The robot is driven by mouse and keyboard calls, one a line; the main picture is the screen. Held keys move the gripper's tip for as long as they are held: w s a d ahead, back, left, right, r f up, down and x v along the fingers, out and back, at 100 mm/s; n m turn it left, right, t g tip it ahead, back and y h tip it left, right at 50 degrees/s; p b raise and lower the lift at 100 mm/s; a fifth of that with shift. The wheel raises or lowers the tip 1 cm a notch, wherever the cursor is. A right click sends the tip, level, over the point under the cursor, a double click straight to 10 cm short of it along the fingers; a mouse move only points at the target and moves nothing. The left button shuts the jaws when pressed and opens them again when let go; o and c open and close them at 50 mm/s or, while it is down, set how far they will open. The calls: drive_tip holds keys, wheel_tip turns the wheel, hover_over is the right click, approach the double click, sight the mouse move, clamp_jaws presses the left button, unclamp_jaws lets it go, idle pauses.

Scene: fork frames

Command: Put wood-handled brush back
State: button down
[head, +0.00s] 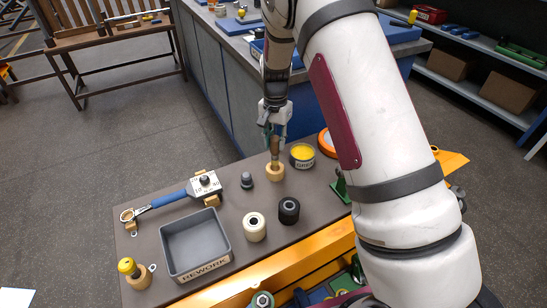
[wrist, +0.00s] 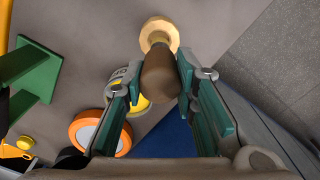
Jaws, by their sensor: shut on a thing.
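The wood-handled brush (head: 275,147) is upright in my gripper (head: 276,132), near the far edge of the grey-brown bench top. Its brown handle (wrist: 161,76) sits between the two green-padded fingers (wrist: 186,80) in the wrist view. My gripper is shut on it from above. Directly under the brush is a small round pale-wood holder (head: 275,172), which also shows in the wrist view (wrist: 158,33). The brush's lower end meets or overlaps the holder; I cannot tell how deep it sits. The bristles are not visible.
A tin of yellow stuff (head: 302,155) stands close right of the holder, with an orange roll (head: 325,142) beyond it. A dark knob (head: 247,180) is to the left. White (head: 254,226) and black (head: 289,210) rolls and a grey REWORK tray (head: 196,243) are nearer.

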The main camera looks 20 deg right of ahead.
sight(276, 152)
drive_tip(key=shift+f+b, duration=0.35)
drive_tip(key=shift+f, duration=2.2)
drive_tip(key=shift+f, duration=0.15)
drive_tip(key=c, duration=1.3)
unclamp_jaws()
